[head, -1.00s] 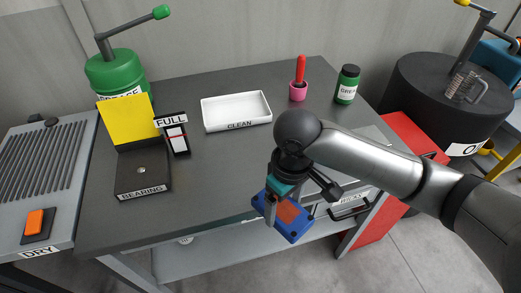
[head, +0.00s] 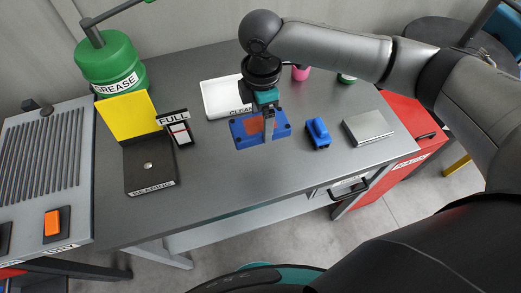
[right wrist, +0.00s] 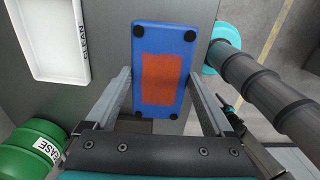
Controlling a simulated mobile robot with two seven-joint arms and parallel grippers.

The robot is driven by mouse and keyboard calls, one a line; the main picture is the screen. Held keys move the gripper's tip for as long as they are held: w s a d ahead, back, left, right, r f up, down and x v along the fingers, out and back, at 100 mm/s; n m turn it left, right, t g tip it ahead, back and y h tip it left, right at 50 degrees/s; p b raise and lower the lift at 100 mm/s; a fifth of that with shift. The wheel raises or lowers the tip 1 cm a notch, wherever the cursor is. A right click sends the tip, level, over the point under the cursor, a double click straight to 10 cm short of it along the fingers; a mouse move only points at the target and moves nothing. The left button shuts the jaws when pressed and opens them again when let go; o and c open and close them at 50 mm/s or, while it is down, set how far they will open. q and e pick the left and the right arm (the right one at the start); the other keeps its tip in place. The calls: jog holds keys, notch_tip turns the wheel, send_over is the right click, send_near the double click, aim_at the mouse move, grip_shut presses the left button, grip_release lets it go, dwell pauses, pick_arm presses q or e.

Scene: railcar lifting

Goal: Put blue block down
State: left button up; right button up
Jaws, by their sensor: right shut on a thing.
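The blue block (head: 245,133) is a flat blue slab with an orange-red patch and dark corner studs. My right gripper (head: 268,125) is shut on it, with a finger on either side. In the right wrist view the block (right wrist: 163,78) sits between the two fingers of my right gripper (right wrist: 160,90). In the head view it shows over the grey worktable (head: 225,185), in front of the white tray labelled CLEAN (head: 212,97). I cannot tell how high it is above the table. My left gripper is not in view.
A smaller blue piece (head: 318,133) and a silver plate (head: 368,127) lie right of the block. The BEARING stand (head: 150,165) and the FULL sign (head: 174,118) are on the left. The front middle of the tabletop is clear.

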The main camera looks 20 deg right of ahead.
notch_tip(320, 180, down, 10)
jog(key=shift+f+b, duration=0.1)
jog(key=shift+b, duration=0.35)
jog(key=shift+f+b, duration=0.3)
jog(key=shift+f, duration=1.75)
jog(key=o, duration=1.5)
jog(key=shift+f, duration=0.1)
jog(key=shift+c, duration=0.2)
notch_tip(320, 180, up, 12)
jog(key=shift+r+p, duration=0.15)
jog(key=shift+p, duration=0.5)
